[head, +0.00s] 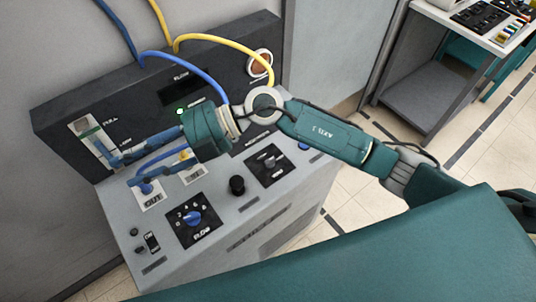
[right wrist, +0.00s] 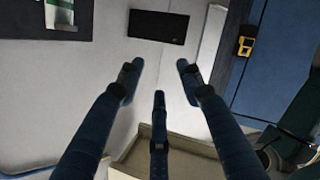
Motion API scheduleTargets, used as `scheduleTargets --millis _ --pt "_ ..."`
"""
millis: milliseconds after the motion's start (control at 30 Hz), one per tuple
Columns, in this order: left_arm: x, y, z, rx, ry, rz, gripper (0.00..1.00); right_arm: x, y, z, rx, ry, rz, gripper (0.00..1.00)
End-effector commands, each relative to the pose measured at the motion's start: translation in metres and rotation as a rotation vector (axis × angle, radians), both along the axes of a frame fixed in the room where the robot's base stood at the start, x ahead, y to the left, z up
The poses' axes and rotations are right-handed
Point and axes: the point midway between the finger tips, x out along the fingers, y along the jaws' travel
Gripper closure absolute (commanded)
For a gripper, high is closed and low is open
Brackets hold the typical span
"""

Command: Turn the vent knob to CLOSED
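The console's sloped panel has a blue knob (head: 193,217) on a black plate with numbers around it and a label that seems to read FLOW. A grey knob (head: 268,162) sits on another black plate to its upper right. Its label is too small to read, so I cannot tell whether it is the vent knob. My right gripper (head: 122,165) is over the panel's left part, left of both knobs, its blue fingers pointing left. In the right wrist view its fingers (right wrist: 158,80) are spread with nothing between them. My left gripper is not in view.
A plain black knob (head: 237,185) stands between the two plates. A blue hose (head: 205,72) and a yellow hose (head: 235,43) arch over the upright back panel (head: 60,115). A port with a blue plug (head: 147,189) is near my fingers. A bench (head: 430,85) stands at upper right.

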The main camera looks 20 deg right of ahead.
Motion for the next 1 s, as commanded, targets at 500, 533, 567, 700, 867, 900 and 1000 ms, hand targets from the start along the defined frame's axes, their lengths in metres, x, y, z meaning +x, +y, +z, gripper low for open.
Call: scheduleTargets --millis 500,533,567,700,867,900,1000 --pt "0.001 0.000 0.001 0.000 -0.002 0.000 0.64 0.091 -0.290 -0.138 -1.336 0.184 -0.299 0.64" --pt "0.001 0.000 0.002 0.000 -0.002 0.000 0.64 0.091 -0.293 -0.138 -1.345 0.187 -0.305 0.64" --pt "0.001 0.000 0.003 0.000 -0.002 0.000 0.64 0.091 -0.295 -0.139 -1.351 0.189 -0.308 0.64" --pt "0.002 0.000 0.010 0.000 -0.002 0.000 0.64 0.091 -0.295 -0.155 -1.352 0.193 -0.308 0.64" --pt "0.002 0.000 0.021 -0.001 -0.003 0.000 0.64 0.089 -0.294 -0.185 -1.351 0.194 -0.304 0.64" --pt "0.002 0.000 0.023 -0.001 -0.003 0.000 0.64 0.090 -0.294 -0.192 -1.351 0.192 -0.305 0.64" --pt "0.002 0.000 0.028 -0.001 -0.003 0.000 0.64 0.090 -0.294 -0.211 -1.350 0.192 -0.304 0.64"
